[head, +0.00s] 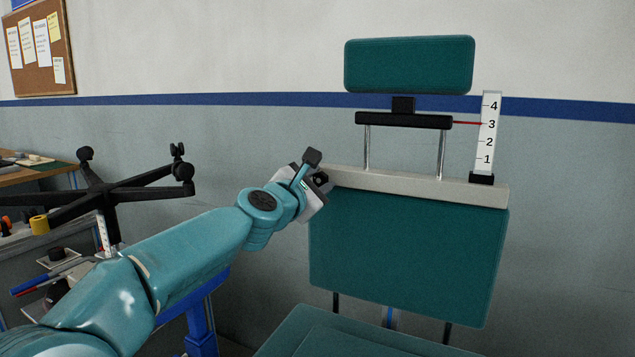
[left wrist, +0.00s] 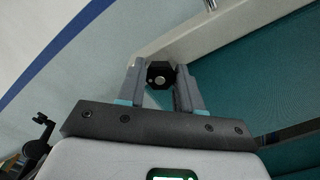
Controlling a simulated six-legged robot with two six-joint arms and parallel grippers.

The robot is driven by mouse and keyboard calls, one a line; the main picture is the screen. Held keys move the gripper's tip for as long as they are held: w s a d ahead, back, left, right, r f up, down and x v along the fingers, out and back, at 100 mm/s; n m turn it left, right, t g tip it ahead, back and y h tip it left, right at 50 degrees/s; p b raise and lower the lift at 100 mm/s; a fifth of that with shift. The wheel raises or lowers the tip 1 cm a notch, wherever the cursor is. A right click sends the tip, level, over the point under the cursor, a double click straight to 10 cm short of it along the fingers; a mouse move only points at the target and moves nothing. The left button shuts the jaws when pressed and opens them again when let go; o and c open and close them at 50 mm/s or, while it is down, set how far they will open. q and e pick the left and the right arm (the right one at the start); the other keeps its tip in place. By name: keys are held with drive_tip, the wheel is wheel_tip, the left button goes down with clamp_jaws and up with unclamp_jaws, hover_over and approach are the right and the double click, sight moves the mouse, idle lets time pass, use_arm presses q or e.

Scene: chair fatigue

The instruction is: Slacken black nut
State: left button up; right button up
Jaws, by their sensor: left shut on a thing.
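The black nut (left wrist: 160,75) sits at the left end of the chair's pale crossbar, between the two fingers of my left gripper (left wrist: 161,92) in the left wrist view. The fingers are shut on it from both sides. In the head view the nut (head: 321,179) shows partly, beside my left gripper (head: 316,188), whose fingers hide some of it. The pale crossbar (head: 420,187) runs along the top of the teal backrest (head: 400,250). My right gripper is not in view.
Above the crossbar, a teal headrest (head: 410,65) stands on two metal rods with a black bar (head: 403,120). A red pointer meets the white scale (head: 487,135) near 3. An upturned black wheeled base (head: 110,190) and a cluttered bench stand at left.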

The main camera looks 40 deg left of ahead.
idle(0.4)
use_arm(q)
drive_tip(key=o, duration=1)
drive_tip(key=shift+o, duration=0.2)
drive_tip(key=v, duration=1.6)
drive_tip(key=shift+s+p, duration=0.2)
drive_tip(key=shift+p, duration=0.1)
